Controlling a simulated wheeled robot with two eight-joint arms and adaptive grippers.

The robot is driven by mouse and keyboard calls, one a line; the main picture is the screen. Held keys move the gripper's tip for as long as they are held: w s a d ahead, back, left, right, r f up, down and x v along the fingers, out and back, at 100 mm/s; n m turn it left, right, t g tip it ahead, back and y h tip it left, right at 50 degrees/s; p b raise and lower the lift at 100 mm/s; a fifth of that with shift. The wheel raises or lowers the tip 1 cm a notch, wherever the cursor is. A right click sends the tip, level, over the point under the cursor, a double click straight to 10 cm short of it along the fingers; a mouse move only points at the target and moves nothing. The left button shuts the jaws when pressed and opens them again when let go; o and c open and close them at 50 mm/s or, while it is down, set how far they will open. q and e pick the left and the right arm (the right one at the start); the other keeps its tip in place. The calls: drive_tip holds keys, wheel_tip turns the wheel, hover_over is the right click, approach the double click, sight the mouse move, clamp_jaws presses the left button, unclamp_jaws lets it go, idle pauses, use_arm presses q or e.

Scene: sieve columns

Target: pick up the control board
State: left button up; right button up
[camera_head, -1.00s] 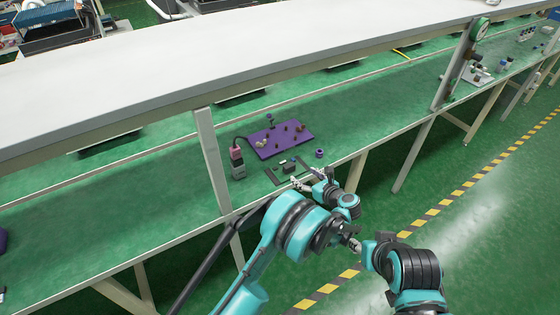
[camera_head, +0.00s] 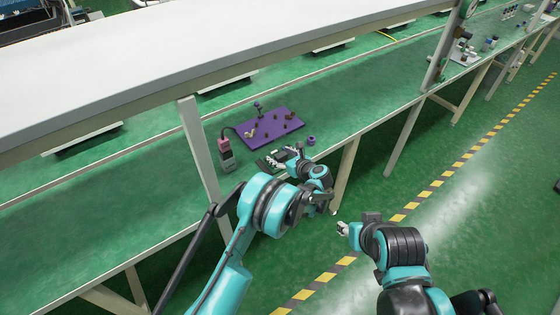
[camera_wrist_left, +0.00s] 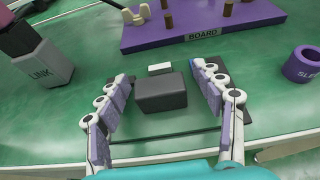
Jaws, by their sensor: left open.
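What looks like the control board is a flat dark-edged piece on the green bench, bearing a dark grey block (camera_wrist_left: 161,93) and a small white block (camera_wrist_left: 160,69). No label on it is readable. In the head view the piece (camera_head: 264,164) is partly hidden by my left gripper (camera_head: 287,157). In the left wrist view the left gripper (camera_wrist_left: 162,79) is open, its fingers on either side of the grey block with gaps between. My right gripper (camera_head: 343,229) is in front of the bench, away from these things; its jaws are too small to read.
A purple plate labelled BOARD (camera_wrist_left: 205,40) with several pegs lies just behind. A grey handheld device labelled LINK (camera_wrist_left: 47,67) stands left, and a purple ring (camera_wrist_left: 302,66) lies right. A bench leg (camera_head: 198,145) and white upper shelf (camera_head: 190,60) bound the space. Bench farther left is clear.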

use_arm(q)
drive_tip(key=shift+r, duration=0.1)
drive_tip(key=c, duration=1.4)
